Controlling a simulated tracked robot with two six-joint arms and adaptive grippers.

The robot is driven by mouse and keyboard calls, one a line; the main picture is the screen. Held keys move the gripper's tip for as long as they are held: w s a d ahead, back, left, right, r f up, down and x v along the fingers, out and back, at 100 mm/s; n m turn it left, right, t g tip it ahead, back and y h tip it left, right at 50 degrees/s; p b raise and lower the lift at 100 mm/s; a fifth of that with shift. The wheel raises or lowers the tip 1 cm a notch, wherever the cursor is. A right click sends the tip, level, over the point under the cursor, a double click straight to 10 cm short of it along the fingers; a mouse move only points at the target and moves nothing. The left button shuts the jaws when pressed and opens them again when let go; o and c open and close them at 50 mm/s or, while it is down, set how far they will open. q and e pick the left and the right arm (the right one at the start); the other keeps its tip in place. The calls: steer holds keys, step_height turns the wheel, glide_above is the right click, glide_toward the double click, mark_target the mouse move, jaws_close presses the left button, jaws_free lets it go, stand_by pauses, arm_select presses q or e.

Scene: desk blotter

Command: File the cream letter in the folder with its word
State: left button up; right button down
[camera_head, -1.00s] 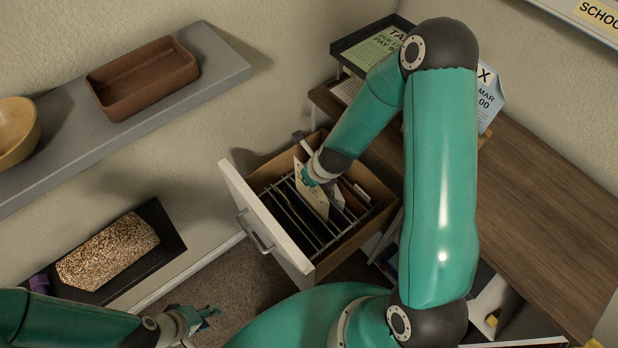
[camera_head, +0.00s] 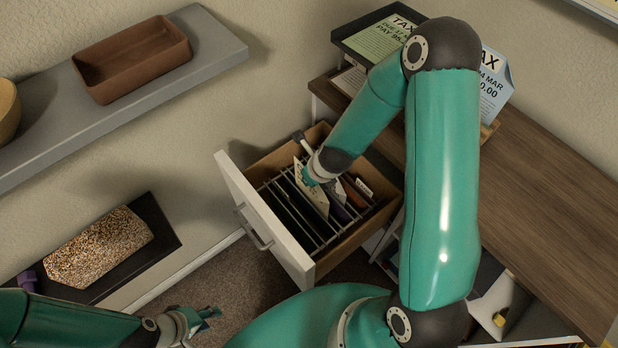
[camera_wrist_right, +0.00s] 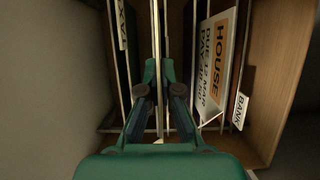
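A cream letter (camera_head: 312,192) stands in the open drawer (camera_head: 232,196) in the head view, at the tips of my right gripper (camera_head: 311,177). In the right wrist view my right gripper (camera_wrist_right: 159,68) has its two fingers close on either side of a thin pale sheet seen edge-on, which appears to be this letter. Its word cannot be read. Wire dividers split the drawer. To the right in the wrist view are a pale sheet printed HOUSE (camera_wrist_right: 214,62) and a BANK tab (camera_wrist_right: 240,110). My left gripper (camera_head: 212,318) is empty, its fingertips apart, low in the head view.
A tray with a green TAX sheet (camera_head: 383,40) and a blue TAX paper (camera_head: 494,85) are on the wooden desk (camera_head: 545,190). A grey shelf (camera_head: 215,50) holds a brown box (camera_head: 130,60). A speckled block (camera_head: 98,250) lies on a dark tray at lower left.

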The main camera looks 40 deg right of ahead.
steer(key=shift+f+b, duration=1.7)
steer(key=shift+b, duration=0.05)
steer(key=c, duration=1.2)
jaws_free()
steer(key=shift+c, duration=0.2)
steer(key=shift+v, duration=5.95)
